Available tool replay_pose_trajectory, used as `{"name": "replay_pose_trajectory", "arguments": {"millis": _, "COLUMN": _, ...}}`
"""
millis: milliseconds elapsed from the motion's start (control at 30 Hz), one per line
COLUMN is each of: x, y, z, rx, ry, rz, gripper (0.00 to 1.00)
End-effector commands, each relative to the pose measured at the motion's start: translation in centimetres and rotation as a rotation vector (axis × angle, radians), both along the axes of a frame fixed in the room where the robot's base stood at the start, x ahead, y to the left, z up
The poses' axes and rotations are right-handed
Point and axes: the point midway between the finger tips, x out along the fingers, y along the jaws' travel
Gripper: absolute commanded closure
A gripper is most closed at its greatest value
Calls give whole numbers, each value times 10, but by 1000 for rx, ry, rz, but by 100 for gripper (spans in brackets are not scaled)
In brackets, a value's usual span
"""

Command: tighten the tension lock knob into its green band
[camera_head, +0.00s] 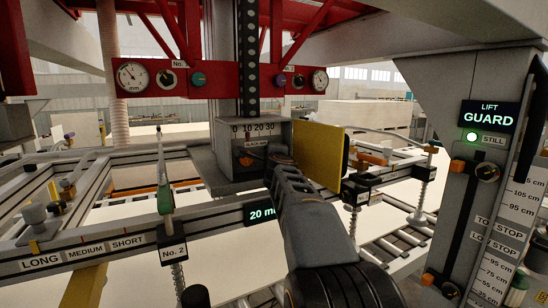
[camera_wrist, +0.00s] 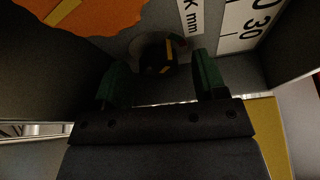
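My gripper (camera_head: 266,155) reaches into the grey box (camera_head: 222,150) with a 0 to 30 scale. In the wrist view, its two dark green fingers (camera_wrist: 159,65) stand apart. A dark round knob (camera_wrist: 152,58) with a yellow mark shows between and just beyond the fingertips. I cannot tell whether they touch it; it looks like the tension lock knob. An orange part (camera_wrist: 95,14) with a yellow stripe lies at upper left; it also shows in the head view (camera_head: 246,161).
A yellow panel (camera_head: 320,155) stands close to the right of my gripper. Box walls (camera_wrist: 25,75) flank the fingers. A red gantry beam (camera_head: 110,78) with gauges hangs above. A rail frame (camera_head: 90,245) crosses in front, and a grey lift post (camera_head: 440,120) stands at right.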

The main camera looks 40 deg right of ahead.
Motion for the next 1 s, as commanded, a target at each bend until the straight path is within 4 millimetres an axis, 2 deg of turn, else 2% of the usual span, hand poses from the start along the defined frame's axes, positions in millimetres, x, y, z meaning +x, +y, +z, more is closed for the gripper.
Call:
{"name": "replay_pose_trajectory", "arguments": {"millis": 67, "x": 0, "y": 0, "z": 0, "rx": 0, "ry": 0, "rz": 0, "gripper": 43}}
{"name": "replay_pose_trajectory", "arguments": {"millis": 467, "x": 0, "y": 0, "z": 0, "rx": 0, "ry": 0, "rz": 0, "gripper": 82}}
{"name": "replay_pose_trajectory", "arguments": {"millis": 700, "x": 0, "y": 0, "z": 7, "rx": 89, "ry": -9, "rz": -1, "gripper": 82}}
{"name": "replay_pose_trajectory", "arguments": {"millis": 1000, "x": 0, "y": 0, "z": 1, "rx": 193, "ry": -26, "rz": 0, "gripper": 82}}
